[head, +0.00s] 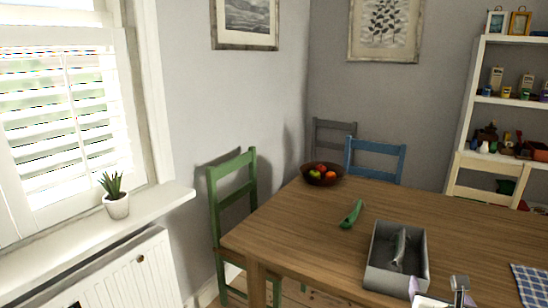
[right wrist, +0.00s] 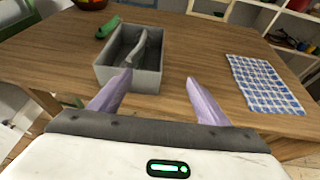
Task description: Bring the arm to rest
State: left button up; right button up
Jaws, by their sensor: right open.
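My right gripper (head: 440,290) shows at the bottom edge of the head view, near the front edge of the wooden table (head: 300,225). In the right wrist view its two pale fingers (right wrist: 158,98) are apart with nothing between them. Beyond the fingers stands a grey open box (head: 372,272), which also shows in the right wrist view (right wrist: 102,76). A grey tool-like object (head: 399,248) lies inside the box, its upper end against the inner wall. My left gripper is not in view.
A green object (head: 351,214) lies left of the box. A fruit bowl (head: 311,179) sits at the table's far corner. A blue checked cloth (right wrist: 262,84) lies right of the gripper. Chairs stand around the table, including a green one (head: 233,200). Bare tabletop lies between box and cloth.

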jog(key=s+a+f+m+g+y, duration=0.1)
jog(key=s+a+f+m+y, duration=0.2)
jog(key=s+a+f+m, duration=0.5)
jog(key=s+a+f+m+g+y, duration=0.25)
jog(key=s+a+f+m, duration=0.2)
jog(key=f, duration=0.65)
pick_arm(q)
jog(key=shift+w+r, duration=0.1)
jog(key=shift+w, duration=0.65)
pick_arm(e)
jog(key=s+a+f+m+y, duration=0.1)
jog(key=s+a+f+m, duration=0.2)
jog(key=s+m, duration=0.4)
jog(key=s+a+f+m+y, duration=0.1)
jog(key=s+a+f+m, duration=0.2)
jog(key=s+m, duration=0.4)
jog(key=shift+a+f+m+y, duration=0.2)
jog(key=shift+a+m+y, duration=0.15)
jog(key=shift+a+m, duration=0.7)
